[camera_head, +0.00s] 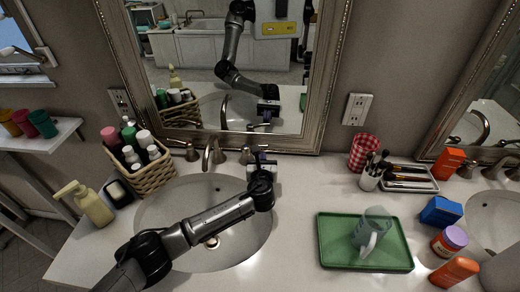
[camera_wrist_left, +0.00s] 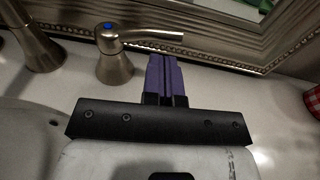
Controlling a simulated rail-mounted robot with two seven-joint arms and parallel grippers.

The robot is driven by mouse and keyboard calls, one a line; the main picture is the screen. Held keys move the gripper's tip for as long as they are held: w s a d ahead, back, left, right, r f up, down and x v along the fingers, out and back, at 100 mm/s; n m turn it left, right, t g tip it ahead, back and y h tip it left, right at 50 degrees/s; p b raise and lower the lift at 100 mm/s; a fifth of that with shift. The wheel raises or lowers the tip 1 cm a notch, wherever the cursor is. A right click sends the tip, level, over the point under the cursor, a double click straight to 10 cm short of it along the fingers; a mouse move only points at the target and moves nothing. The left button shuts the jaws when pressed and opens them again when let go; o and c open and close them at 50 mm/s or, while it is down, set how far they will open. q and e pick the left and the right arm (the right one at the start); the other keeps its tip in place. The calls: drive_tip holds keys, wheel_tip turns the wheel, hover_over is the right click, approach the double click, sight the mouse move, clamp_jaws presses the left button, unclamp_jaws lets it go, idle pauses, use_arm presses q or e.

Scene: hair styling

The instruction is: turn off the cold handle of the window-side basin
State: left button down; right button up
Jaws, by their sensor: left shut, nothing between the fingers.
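The window-side basin (camera_head: 240,238) is the left one, set in the white counter. Its curved faucet (camera_head: 212,154) stands at the back, with one metal handle (camera_head: 191,152) to its left. The cold handle (camera_head: 246,155) is to its right; in the left wrist view the cold handle (camera_wrist_left: 115,66) has a blue mark on top and its lever points right. My left arm crosses over the basin. My left gripper (camera_head: 262,158) is shut and empty by the cold handle. Its purple fingertips (camera_wrist_left: 166,66) are just below the lever in that view; contact is unclear. My right gripper is out of view.
A framed mirror (camera_head: 320,75) rises close behind the faucet and reflects my arm. A wicker basket (camera_head: 152,177) of bottles and a soap pump (camera_head: 95,206) stand left. A green tray (camera_head: 335,258) with a cup (camera_head: 372,232) lies right. Counter between basin and tray is clear.

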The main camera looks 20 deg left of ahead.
use_arm(q)
drive_tip(key=f+p+v, duration=0.1)
drive_tip(key=p+v, duration=0.8)
drive_tip(key=v, duration=0.2)
drive_tip(key=shift+s+r, duration=0.25)
drive_tip(key=shift+s, duration=0.15)
